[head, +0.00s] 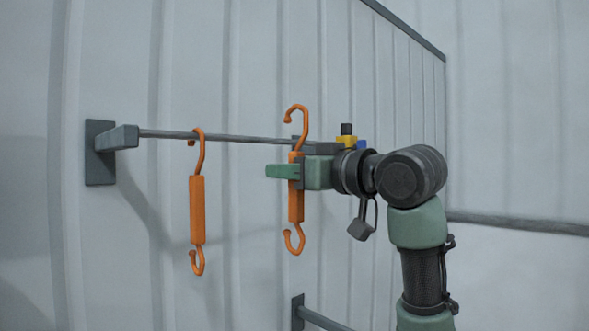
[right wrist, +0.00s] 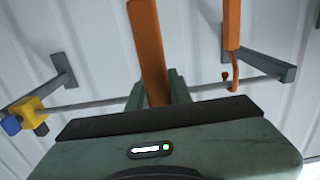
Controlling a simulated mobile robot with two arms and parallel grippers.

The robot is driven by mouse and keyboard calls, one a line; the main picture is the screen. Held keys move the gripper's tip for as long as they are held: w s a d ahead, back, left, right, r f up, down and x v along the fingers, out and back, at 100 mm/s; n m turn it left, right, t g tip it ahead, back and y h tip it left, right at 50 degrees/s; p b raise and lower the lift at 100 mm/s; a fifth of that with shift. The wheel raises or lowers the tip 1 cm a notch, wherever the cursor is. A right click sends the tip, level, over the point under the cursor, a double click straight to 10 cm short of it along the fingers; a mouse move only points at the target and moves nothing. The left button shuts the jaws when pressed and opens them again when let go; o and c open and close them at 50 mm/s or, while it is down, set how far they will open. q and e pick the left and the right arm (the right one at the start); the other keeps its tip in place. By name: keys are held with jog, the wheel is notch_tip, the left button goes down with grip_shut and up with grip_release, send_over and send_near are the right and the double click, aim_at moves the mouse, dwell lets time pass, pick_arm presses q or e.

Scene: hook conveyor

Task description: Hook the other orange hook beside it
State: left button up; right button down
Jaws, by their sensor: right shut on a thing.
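My right gripper (head: 291,173) is shut on the body of an orange hook (head: 296,207) and holds it upright. The hook's upper curl rises above the grey rail (head: 220,138), and its lower curl hangs free. I cannot tell how far it stands from the rail. The other orange hook (head: 197,210) hangs from the rail by its upper curl, to the left of the held one. In the right wrist view the held hook (right wrist: 148,50) is between the fingers, and the hanging hook (right wrist: 232,30) is to its right. My left gripper is out of view.
A wall bracket (head: 100,153) carries the rail's left end. A yellow and blue thing (head: 347,141) with a dark top is by the rail, partly behind my right arm. A lower rail (head: 325,321) shows at the bottom. The rail between the two hooks is clear.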

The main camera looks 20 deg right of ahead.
jog(key=w+a+f+p, duration=0.1)
jog(key=w+a, duration=0.1)
jog(key=w, duration=0.3)
jog(key=w+a+f+p, duration=0.1)
jog(key=w+a+f, duration=0.1)
jog(key=w, duration=0.4)
jog(key=shift+w+f, duration=0.2)
jog(key=shift+f, duration=0.05)
dwell(0.6)
dwell(0.5)
jog(key=c, duration=1.2)
grip_release()
